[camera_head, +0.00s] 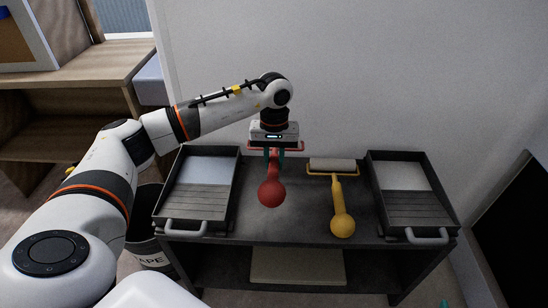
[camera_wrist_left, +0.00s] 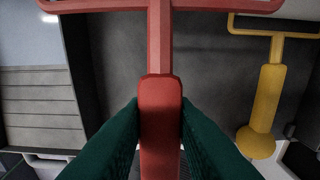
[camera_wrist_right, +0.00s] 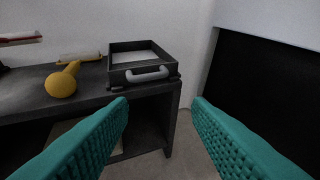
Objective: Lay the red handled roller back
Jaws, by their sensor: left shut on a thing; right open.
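The red handled roller (camera_head: 271,192) is in my left gripper (camera_head: 274,153), over the middle of the dark bench top. In the left wrist view the green fingers close on both sides of its red handle (camera_wrist_left: 160,110), with the red frame beyond. Its round handle end faces the front of the bench in the head view. I cannot tell whether the roller touches the bench top. My right gripper (camera_wrist_right: 160,115) is open and empty, in front of the bench's right end, and shows only in the right wrist view.
A yellow handled roller (camera_head: 340,205) lies right of the red one. A paint tray with a grey handle stands at the left (camera_head: 203,190) and another at the right (camera_head: 408,200) of the bench (camera_head: 295,222). A bin (camera_head: 150,250) stands left of the bench. A wall rises behind.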

